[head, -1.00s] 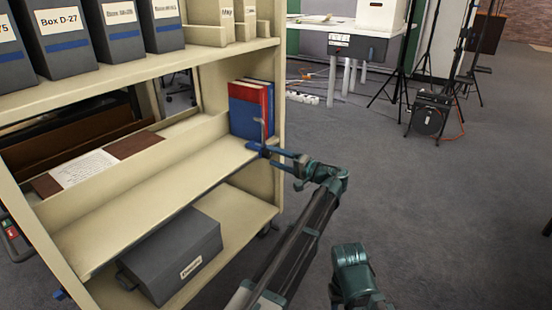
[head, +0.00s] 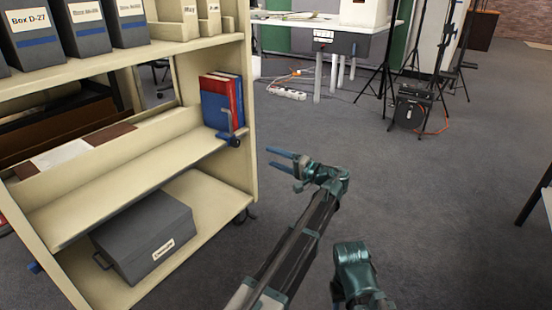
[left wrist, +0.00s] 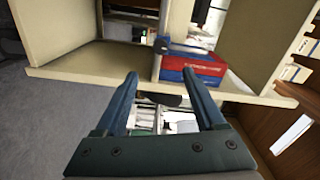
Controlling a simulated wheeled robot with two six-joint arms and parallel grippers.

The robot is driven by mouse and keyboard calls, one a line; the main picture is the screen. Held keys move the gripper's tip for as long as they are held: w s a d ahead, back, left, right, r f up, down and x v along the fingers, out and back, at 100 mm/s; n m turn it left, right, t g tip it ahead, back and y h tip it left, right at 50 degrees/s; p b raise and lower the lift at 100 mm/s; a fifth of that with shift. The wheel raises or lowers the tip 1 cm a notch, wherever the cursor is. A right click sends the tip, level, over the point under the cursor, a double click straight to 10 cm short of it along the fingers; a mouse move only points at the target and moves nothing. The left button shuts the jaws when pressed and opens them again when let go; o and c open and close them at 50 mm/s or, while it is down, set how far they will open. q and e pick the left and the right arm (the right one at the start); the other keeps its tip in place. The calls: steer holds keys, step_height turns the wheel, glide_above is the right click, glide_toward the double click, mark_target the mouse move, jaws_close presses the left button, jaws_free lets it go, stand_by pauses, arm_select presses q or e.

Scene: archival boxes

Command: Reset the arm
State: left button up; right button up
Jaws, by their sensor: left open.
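My left gripper (head: 279,161) is open with blue fingers, empty, in free air to the right of the cream shelf cart (head: 247,120). In the left wrist view its two fingers (left wrist: 160,75) are spread apart, with nothing gripped between them. A red book (head: 229,88) and a blue book (head: 213,108) stand upright at the right end of the cart's middle shelf. A metal bookend with a blue base (head: 234,141) stands at the shelf's end against them. The red book also shows beyond the fingertips in the left wrist view (left wrist: 202,63).
Grey archival boxes (head: 80,42) line the top shelf. A dark lidded box (head: 143,237) sits on the bottom shelf. Carpet right of the cart is clear. A white table (head: 320,22), tripods and a black case (head: 412,108) stand farther back.

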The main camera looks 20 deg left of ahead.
arm_select(q)
steer(key=s+a+f+g+h, duration=0.4)
steer(key=s+f+h, duration=0.4)
steer(key=s+f, duration=0.75)
steer(key=s+d+f+n+g+h, duration=0.1)
steer(key=s+d+f+h, duration=0.25)
steer(key=s, duration=0.25)
steer(key=s+d+f+h, duration=0.3)
steer(key=s+d+h, duration=0.2)
steer(key=s, duration=0.1)
steer(key=s+d+r+m+p, duration=0.1)
steer(key=s+d+r+p, duration=0.1)
steer(key=d+r+p, duration=0.35)
steer(key=s+d+r+m+g+p, duration=0.1)
steer(key=s+d+r+m+p, duration=0.1)
steer(key=r+p, duration=0.7)
steer(key=s+d+r+m+p, duration=0.15)
steer(key=d+r+p, duration=0.25)
steer(key=r+p, duration=0.4)
step_height(320, 180, up, 37)
steer(key=p, duration=3.6)
steer(key=shift+s+f+n+y, duration=0.2)
steer(key=shift+s+n+y, duration=0.15)
steer(key=shift+s+n, duration=0.1)
